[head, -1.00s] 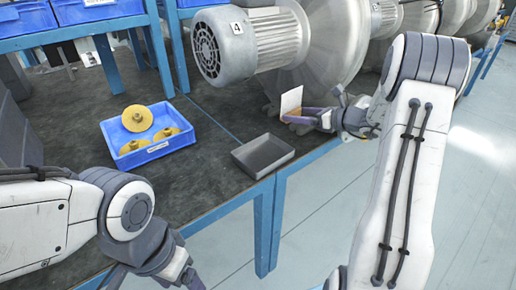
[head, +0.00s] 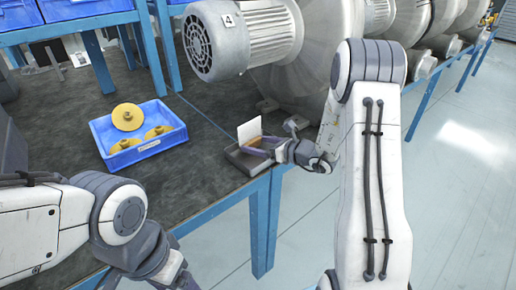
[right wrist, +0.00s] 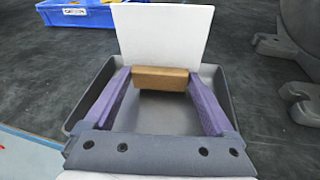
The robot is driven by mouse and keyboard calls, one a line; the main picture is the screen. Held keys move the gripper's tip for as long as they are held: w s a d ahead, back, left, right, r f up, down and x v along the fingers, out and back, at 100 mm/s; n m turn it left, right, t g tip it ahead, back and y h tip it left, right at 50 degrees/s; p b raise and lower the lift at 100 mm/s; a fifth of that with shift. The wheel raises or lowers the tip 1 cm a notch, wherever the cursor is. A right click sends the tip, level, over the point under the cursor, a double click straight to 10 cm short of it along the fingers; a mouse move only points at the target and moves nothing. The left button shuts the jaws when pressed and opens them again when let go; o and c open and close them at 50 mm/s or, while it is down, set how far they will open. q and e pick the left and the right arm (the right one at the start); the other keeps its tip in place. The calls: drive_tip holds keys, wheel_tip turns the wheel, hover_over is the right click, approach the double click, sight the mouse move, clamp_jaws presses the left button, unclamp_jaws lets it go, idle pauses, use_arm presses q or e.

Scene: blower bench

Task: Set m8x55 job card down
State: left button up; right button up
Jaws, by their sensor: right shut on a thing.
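The job card is a white card (head: 249,130) standing upright in a tan block (right wrist: 161,79). My right gripper (right wrist: 160,84) is shut on the block, with one purple finger at each end of it. In the head view my right gripper (head: 262,146) is over the grey tray (head: 238,160) at the bench's front edge. In the right wrist view the tray (right wrist: 75,100) lies beneath the block and fingers. I cannot tell whether the block touches the tray floor. My left gripper (head: 172,276) is low at the bottom of the head view, its fingertips cut off.
A blue bin (head: 142,149) with several yellow discs stands left of the tray. A large grey blower with a motor (head: 243,38) marked 4 stands behind the tray. Dark bench top is clear between bin and tray.

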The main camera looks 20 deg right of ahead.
drive_tip(key=shift+f, duration=0.55)
drive_tip(key=shift+r, duration=0.1)
drive_tip(key=o, duration=1.5)
drive_tip(key=shift+o, duration=0.2)
drive_tip(key=v, duration=1.2)
drive_tip(key=shift+p, duration=0.4)
